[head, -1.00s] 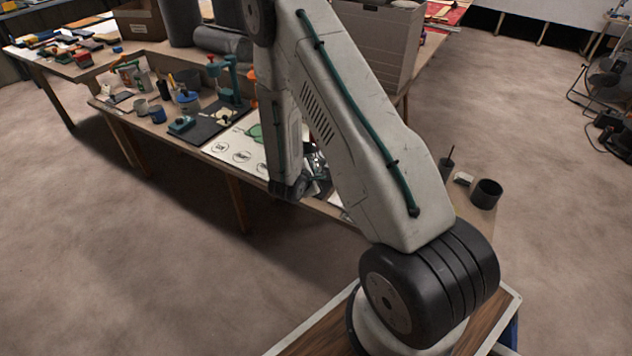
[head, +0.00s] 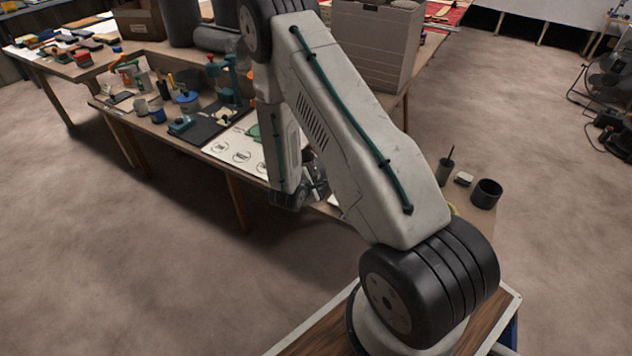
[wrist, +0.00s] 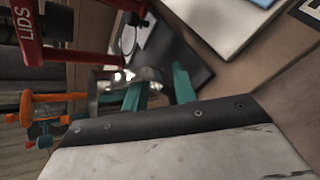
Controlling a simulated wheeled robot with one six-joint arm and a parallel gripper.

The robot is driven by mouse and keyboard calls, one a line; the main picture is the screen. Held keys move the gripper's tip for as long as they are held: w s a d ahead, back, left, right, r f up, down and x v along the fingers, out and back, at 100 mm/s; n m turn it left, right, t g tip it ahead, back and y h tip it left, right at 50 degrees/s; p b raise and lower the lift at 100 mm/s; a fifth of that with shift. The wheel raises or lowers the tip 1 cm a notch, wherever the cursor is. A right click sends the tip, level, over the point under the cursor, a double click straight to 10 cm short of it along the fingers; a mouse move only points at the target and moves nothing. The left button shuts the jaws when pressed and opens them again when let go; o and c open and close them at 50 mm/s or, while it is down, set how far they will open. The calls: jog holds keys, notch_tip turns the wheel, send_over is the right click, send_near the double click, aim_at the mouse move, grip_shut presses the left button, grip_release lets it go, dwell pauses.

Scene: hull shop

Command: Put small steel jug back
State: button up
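A small shiny steel jug (wrist: 106,88) shows in the wrist view, just beyond my gripper (wrist: 160,90). My gripper has two teal fingers, which stand apart. The left finger crosses in front of the jug, and part of the steel shows between the fingers. A narrow dark gap shows between the steel and the right finger, so I see no firm hold. In the head view my arm hides most of the gripper and the jug at the bench's front edge.
In the head view a grey bin (head: 372,45) stands behind my arm, and a dark cup (head: 486,193) stands at right.

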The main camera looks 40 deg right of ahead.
jog(key=v, duration=1.1)
jog(key=s+d+r+m+g, duration=0.1)
jog(key=s+r+m+g, duration=0.25)
jog(key=r, duration=0.85)
jog(key=s+d+r+m+g, duration=0.15)
jog(key=s+r+m, duration=0.35)
jog(key=r, duration=0.7)
jog(key=s+a+r+m+y, duration=0.2)
jog(key=s+a+r+y, duration=0.3)
jog(key=s+a, duration=0.3)
jog(key=s+a+r+m+t+y, duration=0.1)
jog(key=s+a+r+m+y, duration=0.1)
jog(key=s+a+r+y, duration=0.3)
jog(key=s+a+r, duration=0.2)
jog(key=s, duration=0.2)
jog(key=shift+s+a+r+y, duration=0.2)
jog(key=shift+a+y, duration=0.1)
jog(key=shift+a, duration=0.05)
